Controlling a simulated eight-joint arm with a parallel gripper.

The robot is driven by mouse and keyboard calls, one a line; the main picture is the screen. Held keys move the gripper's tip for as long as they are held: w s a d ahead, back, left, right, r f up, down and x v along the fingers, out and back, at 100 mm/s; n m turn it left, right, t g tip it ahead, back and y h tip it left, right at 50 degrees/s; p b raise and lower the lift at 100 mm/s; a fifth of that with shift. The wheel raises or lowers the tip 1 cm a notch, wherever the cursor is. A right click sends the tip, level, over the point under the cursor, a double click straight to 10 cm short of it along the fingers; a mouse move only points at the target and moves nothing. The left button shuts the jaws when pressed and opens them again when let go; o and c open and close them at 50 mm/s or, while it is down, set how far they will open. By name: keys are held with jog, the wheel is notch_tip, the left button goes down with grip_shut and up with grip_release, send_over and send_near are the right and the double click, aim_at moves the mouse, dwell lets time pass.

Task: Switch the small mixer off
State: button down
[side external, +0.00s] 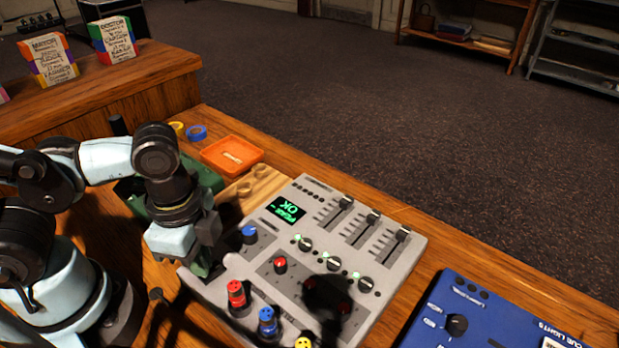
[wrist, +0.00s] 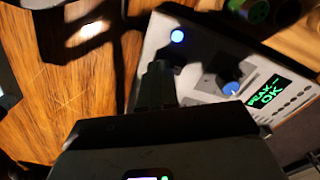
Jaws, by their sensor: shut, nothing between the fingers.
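The small grey mixer (side external: 405,262) lies on the wooden desk, with faders, knobs and a lit green screen (side external: 286,210) reading "PEAK – OK". The mixer also shows in the wrist view (wrist: 209,45), where its screen (wrist: 266,96) is lit too. A round blue light or button (wrist: 177,36) glows near its corner. A blue knob (wrist: 231,88) sits between that and the screen; it also shows in the side view (side external: 249,234). My gripper (side external: 206,262) is shut and empty, pointing down at the mixer's left edge. Its closed fingers (wrist: 156,82) hide part of that edge. I cannot tell whether they touch it.
Red, blue and yellow plugs (side external: 267,322) stand at the mixer's near edge. A blue cue-light box (side external: 480,325) lies to the right. An orange tray (side external: 232,153), tape rolls (side external: 197,132) and a green box (side external: 133,194) are behind my gripper.

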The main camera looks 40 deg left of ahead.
jog(key=shift+f, duration=0.7)
dwell(0.3)
jog(key=shift+r, duration=3.55)
jog(key=w+a+r+n+t, duration=0.2)
jog(key=w+a+n+t, duration=0.5)
jog(key=w+n, duration=0.5)
jog(key=shift+w+a, duration=0.15)
jog(key=shift+a, duration=0.95)
